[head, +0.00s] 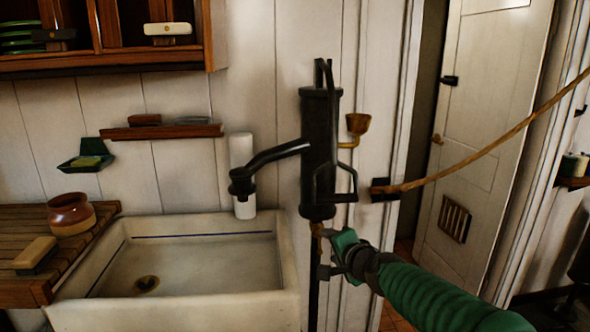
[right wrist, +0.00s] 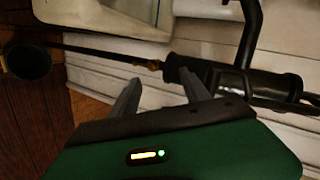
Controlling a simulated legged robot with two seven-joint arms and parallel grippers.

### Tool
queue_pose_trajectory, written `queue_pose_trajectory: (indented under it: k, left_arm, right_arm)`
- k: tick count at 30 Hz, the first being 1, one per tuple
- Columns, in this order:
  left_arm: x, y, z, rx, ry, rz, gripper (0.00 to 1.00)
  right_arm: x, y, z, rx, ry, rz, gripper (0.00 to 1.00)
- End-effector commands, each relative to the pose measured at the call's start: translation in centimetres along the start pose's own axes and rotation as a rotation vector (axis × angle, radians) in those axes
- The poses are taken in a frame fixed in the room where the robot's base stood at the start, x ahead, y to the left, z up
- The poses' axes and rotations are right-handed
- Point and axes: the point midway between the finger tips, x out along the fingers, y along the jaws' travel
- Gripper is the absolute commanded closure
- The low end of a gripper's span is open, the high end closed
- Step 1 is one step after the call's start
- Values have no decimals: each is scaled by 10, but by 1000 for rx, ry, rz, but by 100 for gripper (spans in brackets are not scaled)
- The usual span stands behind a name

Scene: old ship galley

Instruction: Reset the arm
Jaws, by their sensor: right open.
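My right arm, with a green ribbed sleeve, comes in from the lower right in the head view. My right gripper (head: 325,252) is beside the lower end of the black hand pump (head: 318,150), at the right edge of the sink. In the right wrist view the two grey fingers of the right gripper (right wrist: 165,92) are apart with nothing between them. The pump body also shows in the right wrist view (right wrist: 280,85), just beyond the fingertips. I cannot tell whether the gripper touches the pump. My left gripper is not in view.
A white sink (head: 190,265) stands left of the pump. A wooden counter (head: 20,225) holds a brown pot (head: 70,213) and a brush (head: 35,253). A rope (head: 480,150) hangs across the doorway at right, by a white door (head: 485,130). A cabinet (head: 110,60) hangs upper left.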

Motion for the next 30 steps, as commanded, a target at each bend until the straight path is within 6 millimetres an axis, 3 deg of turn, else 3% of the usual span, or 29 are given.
queue_pose_trajectory:
  k: [5,10,15,18,21,23,30]
  left_arm:
    - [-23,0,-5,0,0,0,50]
    - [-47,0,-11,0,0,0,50]
    - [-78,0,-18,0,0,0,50]
    - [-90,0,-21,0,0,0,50]
    - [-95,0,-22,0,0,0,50]
    - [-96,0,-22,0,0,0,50]
    - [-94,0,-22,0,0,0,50]
  right_arm:
    - [-27,50,18,-209,-62,152,45]
    - [-73,123,36,-453,-174,338,45]
    - [-165,217,58,-740,-392,561,45]
    - [-218,260,71,-859,-524,649,45]
    - [-252,287,80,-927,-617,696,45]
    - [-262,296,83,-947,-648,710,45]
    - [-267,302,85,-958,-666,716,45]
